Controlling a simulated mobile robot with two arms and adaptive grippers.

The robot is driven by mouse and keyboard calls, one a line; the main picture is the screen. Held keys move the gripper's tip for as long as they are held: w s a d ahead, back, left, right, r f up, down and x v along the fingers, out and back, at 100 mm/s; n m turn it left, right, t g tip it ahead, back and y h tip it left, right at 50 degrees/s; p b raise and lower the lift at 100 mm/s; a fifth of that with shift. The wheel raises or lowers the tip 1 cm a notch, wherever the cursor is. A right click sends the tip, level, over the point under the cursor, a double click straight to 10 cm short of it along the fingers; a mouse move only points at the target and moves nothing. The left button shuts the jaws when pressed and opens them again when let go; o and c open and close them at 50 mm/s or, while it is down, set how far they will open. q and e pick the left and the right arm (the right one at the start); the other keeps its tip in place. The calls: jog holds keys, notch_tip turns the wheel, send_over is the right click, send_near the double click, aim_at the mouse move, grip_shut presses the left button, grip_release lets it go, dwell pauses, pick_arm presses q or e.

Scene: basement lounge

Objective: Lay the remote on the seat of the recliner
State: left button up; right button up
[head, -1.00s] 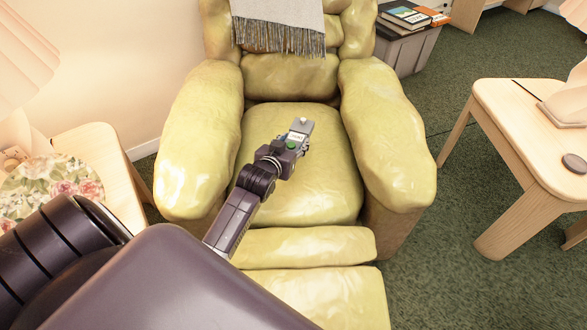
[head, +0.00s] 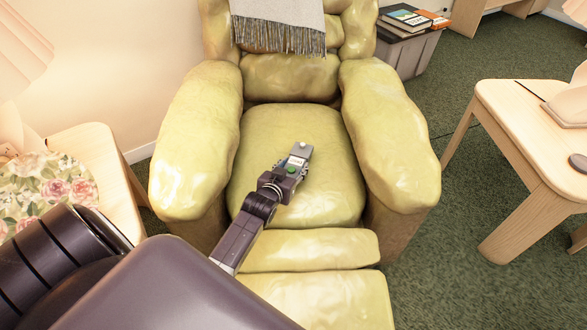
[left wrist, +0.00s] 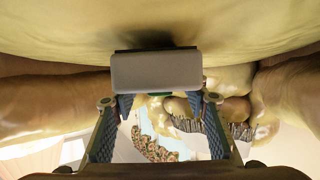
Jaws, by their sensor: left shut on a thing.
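The yellow-green recliner (head: 320,205) stands in the middle of the head view, with its footrest out. My left gripper (head: 296,163) is over the middle of the seat. It is shut on the remote (head: 301,151), a small grey block with its far end sticking out past the fingers. In the left wrist view, the remote's pale grey end (left wrist: 155,71) is between the fingers, close to the seat (left wrist: 230,25), with a dark shadow beside it. I cannot tell whether it touches the seat. The fingers hide part of the remote. My right gripper is out of view.
A fringed grey throw (head: 280,28) hangs over the backrest. Thick armrests (head: 390,130) flank the seat. A floral tray (head: 40,195) is on the left wooden table; another wooden table (head: 530,120) stands right. Books (head: 405,18) lie on a grey box behind. The seat around the gripper is clear.

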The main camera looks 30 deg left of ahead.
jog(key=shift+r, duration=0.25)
pick_arm(q)
jog(key=shift+f, duration=0.15)
jog(key=o, duration=1.3)
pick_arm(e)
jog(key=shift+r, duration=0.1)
pick_arm(q)
jog(key=shift+s, duration=0.15)
jog(key=p+v, duration=0.3)
jog(key=v, duration=0.7)
jog(key=shift+s+d, duration=0.1)
jog(key=shift+s, duration=0.15)
jog(key=shift+s+d+r, duration=0.15)
jog(key=shift+s+r, duration=0.25)
jog(key=shift+s, duration=0.1)
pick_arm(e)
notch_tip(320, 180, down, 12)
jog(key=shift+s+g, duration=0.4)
